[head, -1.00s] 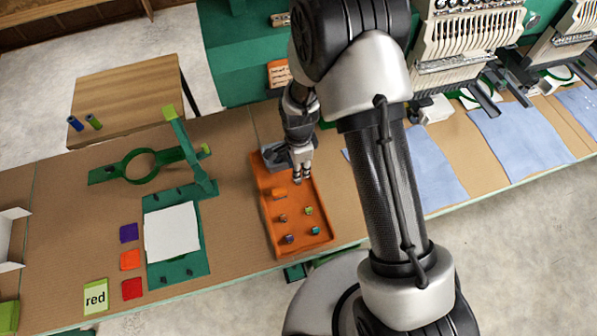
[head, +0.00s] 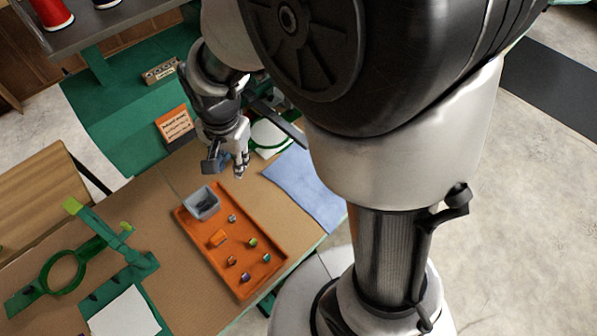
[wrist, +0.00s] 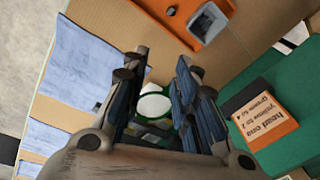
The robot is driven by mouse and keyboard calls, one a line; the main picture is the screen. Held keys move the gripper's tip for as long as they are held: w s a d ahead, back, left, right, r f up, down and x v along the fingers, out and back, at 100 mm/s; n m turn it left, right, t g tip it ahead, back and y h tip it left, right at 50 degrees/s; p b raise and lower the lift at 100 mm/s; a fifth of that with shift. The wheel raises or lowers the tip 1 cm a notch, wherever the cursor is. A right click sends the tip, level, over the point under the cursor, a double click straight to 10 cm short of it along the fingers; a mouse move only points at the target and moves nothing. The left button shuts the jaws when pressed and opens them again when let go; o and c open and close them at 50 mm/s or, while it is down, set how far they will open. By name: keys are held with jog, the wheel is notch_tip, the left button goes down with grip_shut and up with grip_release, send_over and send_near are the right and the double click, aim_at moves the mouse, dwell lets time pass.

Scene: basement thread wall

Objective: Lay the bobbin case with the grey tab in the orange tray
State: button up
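The orange tray (head: 251,224) lies on the brown table and holds several small bobbin cases. One bobbin case with a greyish tab (head: 232,218) lies inside, near the tray's far end, apart from the others; its tab is too small to be certain of the colour. Others show green (head: 253,242), teal (head: 266,258), reddish (head: 231,260) and purple-blue (head: 245,277) tabs. My gripper (head: 240,166) is above the table beyond the tray's far end. In the wrist view my gripper (wrist: 158,88) has its fingers wide apart, with nothing held between them.
A grey bin (head: 201,203) stands at the tray's far left corner. A green hoop frame (head: 62,272) is left. An orange sign (head: 175,124) and blue cloth (head: 308,186) are near my gripper.

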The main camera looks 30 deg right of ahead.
jog(key=s+d+r+n+t, duration=0.1)
jog(key=s+d+r+n, duration=0.2)
jog(key=s+r, duration=0.3)
jog(key=s+d+r+n+t, duration=0.2)
jog(key=s+d+r+n, duration=0.2)
jog(key=s, duration=0.7)
notch_tip(320, 180, up, 3)
jog(key=n, duration=0.2)
jog(key=shift+s+d+r+n, duration=0.2)
jog(key=shift+s+d+n, duration=0.05)
jog(key=shift+s+n, duration=0.1)
